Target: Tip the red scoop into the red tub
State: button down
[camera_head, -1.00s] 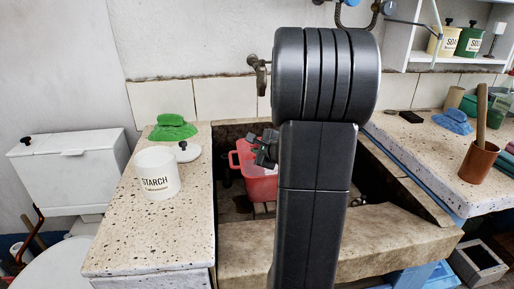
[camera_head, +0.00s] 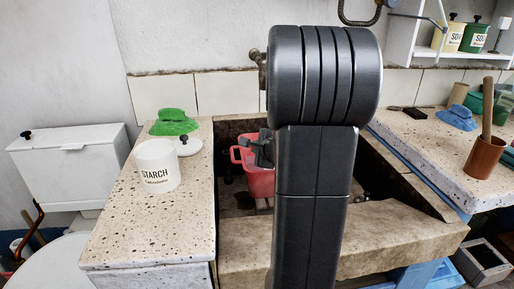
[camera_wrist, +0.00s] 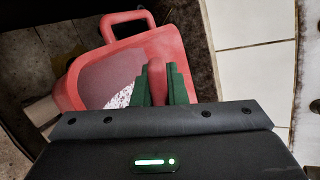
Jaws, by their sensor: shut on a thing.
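The red tub (camera_head: 262,181) sits in the stone trough, partly hidden behind my arm, with its loop handle toward the left. In the wrist view the tub (camera_wrist: 75,92) lies below my gripper (camera_wrist: 155,82), its grey-pink inside and white specks showing. My gripper's green fingers are shut on the red scoop (camera_wrist: 156,72), of which only a narrow red part shows between them. I cannot tell where the scoop's bowl ends or whether the specks lie in scoop or tub. In the head view my gripper (camera_head: 263,149) is over the tub's opening, its tips partly hidden.
A white STARCH canister (camera_head: 157,168), a white lid (camera_head: 188,146) and a green cloth (camera_head: 174,122) are on the left counter. A brown pot (camera_head: 483,157) and blue cloth (camera_head: 458,117) are on the right counter. The trough's stone front edge (camera_head: 400,235) and walls surround the tub.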

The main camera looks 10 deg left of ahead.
jog(key=shift+f, duration=0.1)
dwell(0.4)
jog(key=shift+a+f+n+h+b, duration=0.15)
jog(key=shift+f+n+h+b, duration=0.45)
jog(key=shift+f+b, duration=0.45)
jog(key=shift+s+r, duration=0.1)
jog(key=shift+f+n+t+h+b, duration=0.3)
jog(key=shift+f+n+t+b, duration=0.15)
jog(key=shift+f+b, duration=0.25)
